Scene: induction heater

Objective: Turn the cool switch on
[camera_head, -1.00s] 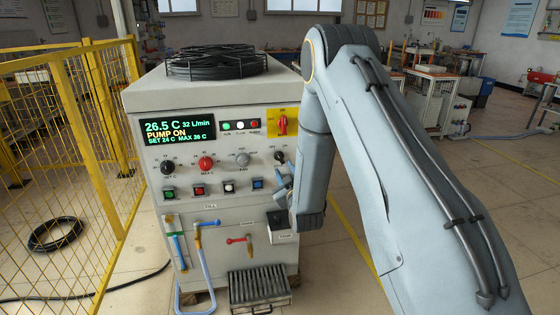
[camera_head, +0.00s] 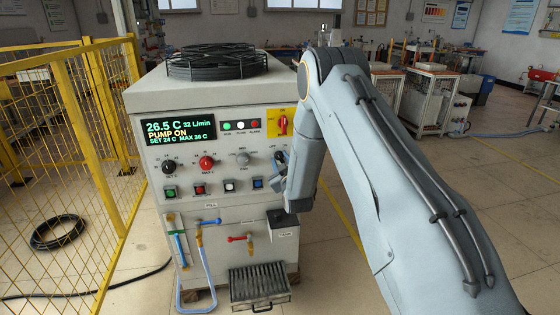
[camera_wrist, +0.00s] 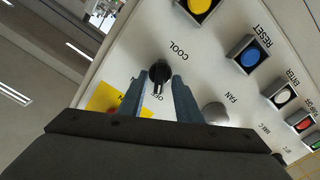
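The cool switch is a black rotary knob (camera_wrist: 160,72) on the white panel, between the labels COOL and OFF in the wrist view. Its white mark points toward OFF. My gripper (camera_wrist: 161,76) is open, with one blue-grey finger on each side of the knob. The left finger looks very close to it; I cannot tell whether it touches. In the head view my gripper (camera_head: 280,165) is at the panel's right side, below the yellow switch plate, and largely covers the knob.
A yellow plate with a red switch (camera_head: 283,123) sits just above. The fan knob (camera_head: 243,159) and the blue button (camera_head: 258,183) are close by. A dark tank cup (camera_head: 283,222) juts out below. Yellow fencing (camera_head: 70,130) stands left.

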